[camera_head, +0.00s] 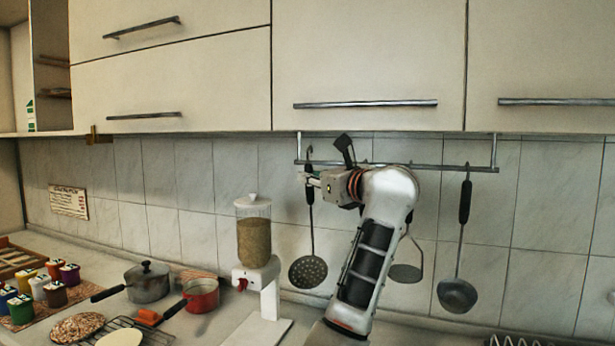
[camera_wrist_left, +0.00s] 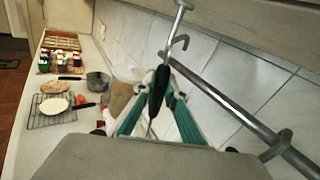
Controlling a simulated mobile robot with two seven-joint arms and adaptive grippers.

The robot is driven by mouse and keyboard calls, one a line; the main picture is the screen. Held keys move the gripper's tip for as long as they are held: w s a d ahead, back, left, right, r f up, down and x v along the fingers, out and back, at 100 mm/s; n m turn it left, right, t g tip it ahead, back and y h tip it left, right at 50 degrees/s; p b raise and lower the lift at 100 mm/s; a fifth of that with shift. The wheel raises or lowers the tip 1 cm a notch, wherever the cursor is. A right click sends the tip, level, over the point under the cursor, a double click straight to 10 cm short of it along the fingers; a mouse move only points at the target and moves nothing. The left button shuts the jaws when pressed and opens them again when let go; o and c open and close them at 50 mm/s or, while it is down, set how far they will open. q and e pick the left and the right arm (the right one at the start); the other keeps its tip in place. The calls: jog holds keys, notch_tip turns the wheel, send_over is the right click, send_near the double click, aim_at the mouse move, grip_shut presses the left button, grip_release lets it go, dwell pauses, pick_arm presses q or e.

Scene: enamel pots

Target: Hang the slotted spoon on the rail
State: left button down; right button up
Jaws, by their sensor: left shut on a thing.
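The slotted spoon (camera_head: 308,271), with a dark handle and a round perforated head, hangs upright near the left end of the metal rail (camera_head: 440,168). My left gripper (camera_head: 309,179) is shut on its handle, just below the rail. In the left wrist view the black handle (camera_wrist_left: 156,98) stands between the green-sided fingers (camera_wrist_left: 158,88), close to the rail's end (camera_wrist_left: 225,105). The spoon's top shows at about rail height; I cannot tell whether it bears on the rail. My right gripper is not in view.
A ladle (camera_head: 457,294) hangs at the rail's right, and another utensil (camera_head: 405,272) hangs partly behind my arm. Cabinets (camera_head: 370,60) sit close above. A grain dispenser (camera_head: 254,240), grey pot (camera_head: 147,282) and red pan (camera_head: 201,295) stand on the counter at left.

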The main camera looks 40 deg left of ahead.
pick_arm(q)
jog(key=shift+w+a+r, duration=0.15)
jog(key=shift+w, duration=0.45)
jog(key=shift+f, duration=0.4)
jog(key=shift+w+f+b, duration=0.15)
jog(key=shift+f+b, duration=0.15)
jog(key=shift+f, duration=0.25)
jog(key=shift+w+f, duration=0.2)
jog(key=shift+f, duration=0.15)
jog(key=shift+s, duration=0.15)
